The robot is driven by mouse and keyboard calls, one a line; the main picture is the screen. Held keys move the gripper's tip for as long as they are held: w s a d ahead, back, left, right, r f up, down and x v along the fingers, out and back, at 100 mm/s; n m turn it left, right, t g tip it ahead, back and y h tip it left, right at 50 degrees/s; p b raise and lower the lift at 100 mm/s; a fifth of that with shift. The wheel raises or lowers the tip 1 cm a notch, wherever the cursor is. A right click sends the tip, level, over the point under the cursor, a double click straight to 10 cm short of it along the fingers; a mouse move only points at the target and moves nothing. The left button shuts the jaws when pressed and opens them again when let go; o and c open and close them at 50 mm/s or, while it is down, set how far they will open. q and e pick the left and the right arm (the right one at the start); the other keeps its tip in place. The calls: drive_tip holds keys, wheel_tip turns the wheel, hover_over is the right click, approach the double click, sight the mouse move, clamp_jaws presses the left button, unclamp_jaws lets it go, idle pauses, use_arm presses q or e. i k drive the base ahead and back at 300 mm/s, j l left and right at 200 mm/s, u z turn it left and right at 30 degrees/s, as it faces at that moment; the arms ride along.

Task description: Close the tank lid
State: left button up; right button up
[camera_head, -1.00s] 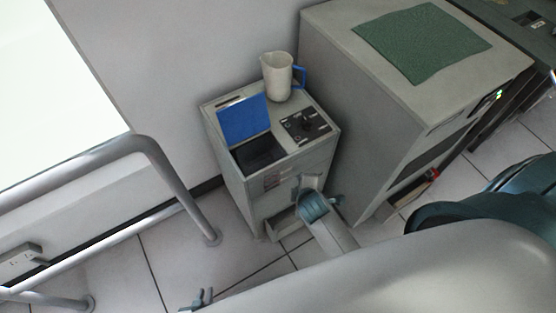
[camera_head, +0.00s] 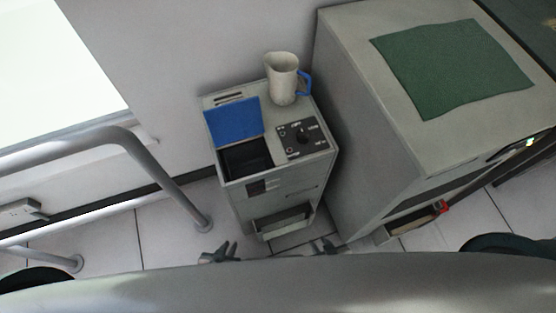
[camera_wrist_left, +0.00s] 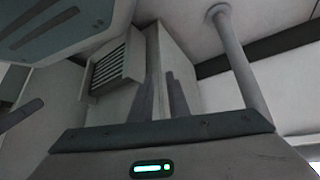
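The blue tank lid (camera_head: 233,121) stands raised at the back left of a grey cabinet's top in the head view. The dark tank opening (camera_head: 246,158) lies uncovered in front of it. My left gripper (camera_head: 222,250) is low in front of the cabinet, apart from the lid. Its two fingers also show in the left wrist view (camera_wrist_left: 163,96), spread with nothing between them. My right gripper (camera_head: 325,246) is low at the cabinet's front right, small in view, its fingertips apart and holding nothing visible. My arm hides the lower parts of both grippers.
A beige jug with a blue handle (camera_head: 283,79) stands on the cabinet behind the control panel (camera_head: 303,138). A larger grey cabinet (camera_head: 345,125) with a green mat (camera_head: 455,67) is close on the right. A metal rail (camera_head: 160,165) stands on the left.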

sight(227, 123)
drive_tip(key=j+z, duration=0.15)
drive_tip(key=j, duration=0.3)
drive_tip(key=k+j+z, duration=0.15)
drive_tip(key=j, duration=0.3)
drive_tip(key=j+z, duration=0.15)
drive_tip(key=j, duration=0.35)
drive_tip(key=k+j+z, duration=0.15)
drive_tip(key=j, duration=0.25)
